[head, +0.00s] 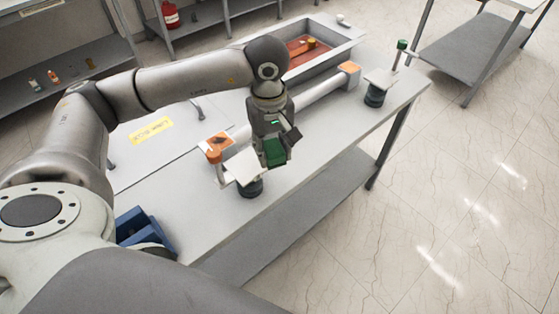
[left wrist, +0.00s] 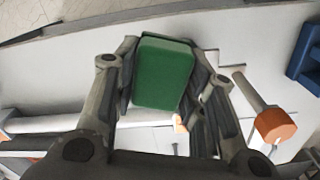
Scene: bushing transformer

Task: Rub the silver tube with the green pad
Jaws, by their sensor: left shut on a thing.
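The silver tube (head: 323,90) lies lengthwise along the workbench, with orange clamp pieces near its ends. It also shows in the left wrist view (left wrist: 55,123), passing behind my gripper fingers. My left gripper (head: 274,140) points down over the bench near the tube's nearer half and hides part of it. It is shut on the green pad (head: 275,153), which fills the space between the fingers in the left wrist view (left wrist: 163,73). I cannot tell whether the pad touches the tube. My right gripper is not in view.
The near orange clamp (head: 217,141) and a white plate (head: 243,166) on a dark base stand close to my gripper. A blue holder (head: 146,229) is at the bench's near end. A grey tray (head: 345,34) is at the back. The floor at right is free.

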